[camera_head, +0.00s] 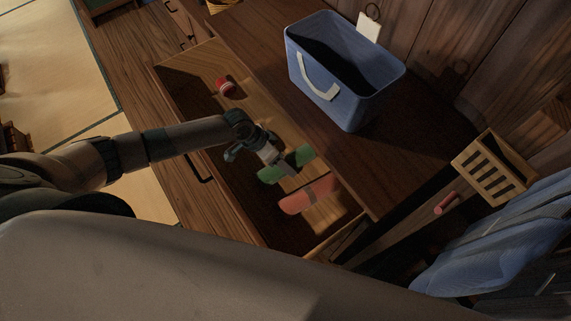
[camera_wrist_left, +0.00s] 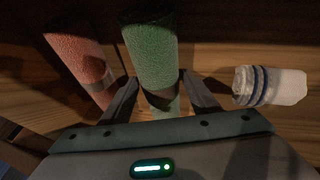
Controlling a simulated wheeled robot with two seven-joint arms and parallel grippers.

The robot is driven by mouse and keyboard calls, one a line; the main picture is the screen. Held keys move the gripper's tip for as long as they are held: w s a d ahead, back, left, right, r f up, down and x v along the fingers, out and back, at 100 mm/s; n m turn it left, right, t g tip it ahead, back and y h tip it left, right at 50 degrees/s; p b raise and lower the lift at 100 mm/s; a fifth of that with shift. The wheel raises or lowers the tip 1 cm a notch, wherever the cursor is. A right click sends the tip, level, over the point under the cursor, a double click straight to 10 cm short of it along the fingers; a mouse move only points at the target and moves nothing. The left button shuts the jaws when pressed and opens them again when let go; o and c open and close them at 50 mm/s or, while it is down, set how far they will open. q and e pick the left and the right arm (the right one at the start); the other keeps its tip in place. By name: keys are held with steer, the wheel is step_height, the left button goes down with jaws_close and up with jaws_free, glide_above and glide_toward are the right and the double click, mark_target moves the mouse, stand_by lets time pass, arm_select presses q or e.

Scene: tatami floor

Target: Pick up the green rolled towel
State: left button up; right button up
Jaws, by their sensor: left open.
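The green rolled towel (camera_head: 297,159) lies in the open drawer beside a pink rolled towel (camera_head: 310,195). In the left wrist view the green towel (camera_wrist_left: 152,52) runs down between the two fingers of my left gripper (camera_wrist_left: 162,97), with the pink towel (camera_wrist_left: 80,52) to its left. My left gripper (camera_head: 280,166) is open, reaching down over the green towel, with its fingers on either side. In the head view it hides part of the towel. I cannot tell whether the fingers touch it. My right gripper is not in view.
A red-and-white item (camera_head: 226,87) lies at the drawer's far end. A white roll with dark bands (camera_wrist_left: 270,87) is right of the green towel in the wrist view. A blue basket (camera_head: 376,104) stands on the dark wooden top beside the drawer. The drawer's walls (camera_head: 235,205) surround the towels.

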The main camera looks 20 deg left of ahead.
arm_select(q)
steer(key=c, duration=0.8)
steer(key=shift+c, duration=0.4)
step_height(320, 180, up, 9)
steer(key=shift+b, duration=1.2)
steer(key=shift+r, duration=0.55)
steer(key=shift+f, duration=0.1)
